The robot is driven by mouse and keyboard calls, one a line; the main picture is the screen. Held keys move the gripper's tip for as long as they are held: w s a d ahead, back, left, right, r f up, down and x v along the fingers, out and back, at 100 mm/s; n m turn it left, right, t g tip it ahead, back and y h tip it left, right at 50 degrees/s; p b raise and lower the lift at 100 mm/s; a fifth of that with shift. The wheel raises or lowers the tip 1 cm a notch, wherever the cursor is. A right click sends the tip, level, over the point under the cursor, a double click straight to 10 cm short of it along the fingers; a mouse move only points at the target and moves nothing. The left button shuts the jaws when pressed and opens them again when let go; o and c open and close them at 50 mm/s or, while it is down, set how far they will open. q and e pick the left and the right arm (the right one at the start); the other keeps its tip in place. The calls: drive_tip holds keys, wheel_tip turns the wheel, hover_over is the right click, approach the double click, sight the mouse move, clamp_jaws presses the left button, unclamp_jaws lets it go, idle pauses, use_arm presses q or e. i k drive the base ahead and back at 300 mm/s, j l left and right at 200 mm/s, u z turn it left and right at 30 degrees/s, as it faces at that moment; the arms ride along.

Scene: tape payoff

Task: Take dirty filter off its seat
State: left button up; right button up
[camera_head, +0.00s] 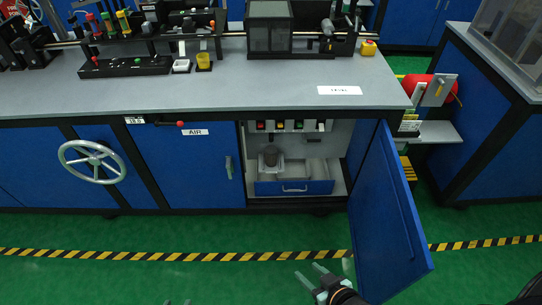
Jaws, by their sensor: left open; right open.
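My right gripper (307,269) is open and empty, over the floor in front of the cabinet and well apart from the filter. Only the fingertips of my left gripper (178,302) show at the bottom edge, spread apart with nothing between them.
The blue cabinet door (385,220) hangs open at the right, close to my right gripper. The drawer (293,188) has a pale handle. A handwheel (92,162) projects from the bench front at left. Striped tape (200,257) crosses the open green floor.

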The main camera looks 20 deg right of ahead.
sight(270, 151)
drive_tip(key=i+l+u, duration=0.3)
drive_tip(key=i, duration=0.3)
drive_tip(key=i+l+u, duration=0.3)
drive_tip(key=i+l, duration=0.3)
